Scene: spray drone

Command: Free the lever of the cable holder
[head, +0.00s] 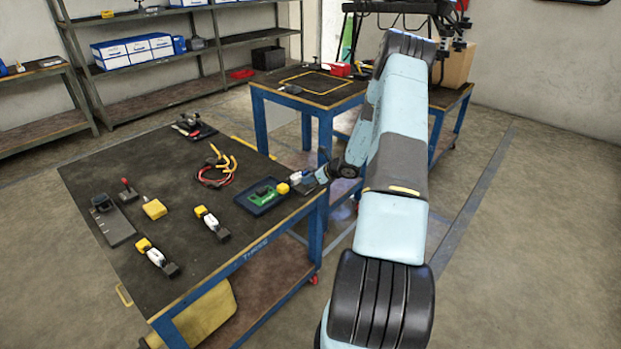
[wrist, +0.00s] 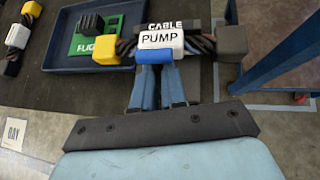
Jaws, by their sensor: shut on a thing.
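My gripper (wrist: 156,76) is shut on a short blue roller-like lever (wrist: 152,57) in the wrist view. The lever lies across my fingertips, just in front of a white block marked PUMP (wrist: 161,39). The block is on a dark cable with a yellow end (wrist: 105,50) to the left and a dark grey end (wrist: 229,48) to the right. Behind it is the cable holder, with its CABLE label (wrist: 166,26) partly covered. In the head view my gripper (head: 321,174) is at the table's right edge, and the holder is small and partly hidden there.
A dark blue tray (wrist: 62,58) with a green board marked FLIGHT (wrist: 84,44) is close on the left. Other cables with white blocks (head: 210,221) lie on the table (head: 120,240). A second table (head: 265,88) stands behind. Floor shows on the right.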

